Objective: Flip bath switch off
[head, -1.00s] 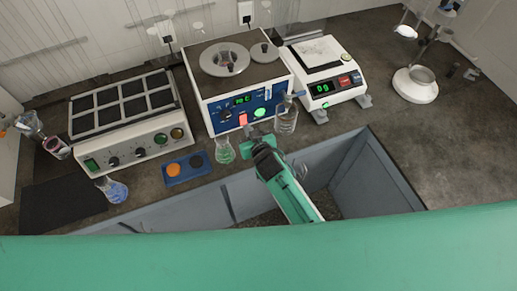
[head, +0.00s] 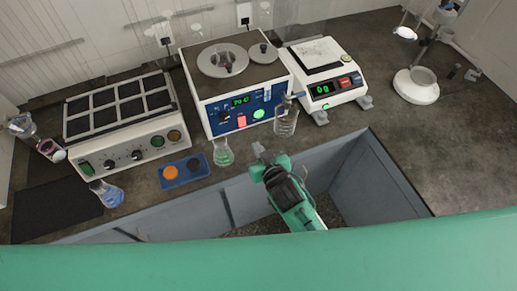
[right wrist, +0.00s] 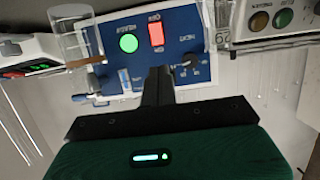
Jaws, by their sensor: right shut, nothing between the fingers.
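The bath (head: 235,85) is a white box with a blue front panel, a lit green display and ringed lids on top. Its red switch (head: 241,121) sits low on the panel beside a glowing green round light (head: 259,114). In the right wrist view, the red switch (right wrist: 156,36) and the green light (right wrist: 128,43) appear upside down above my fingers. My right gripper (head: 263,152) is shut and empty, in front of the bath and apart from the panel in the head view. Its dark fingers (right wrist: 158,84) point at the panel. My left gripper is not in view.
A beaker (head: 286,121) and a flask with green liquid (head: 222,154) stand before the bath. A balance (head: 325,80) is to its right, a hotplate unit (head: 127,135) to its left. A blue tray (head: 184,181) lies nearby.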

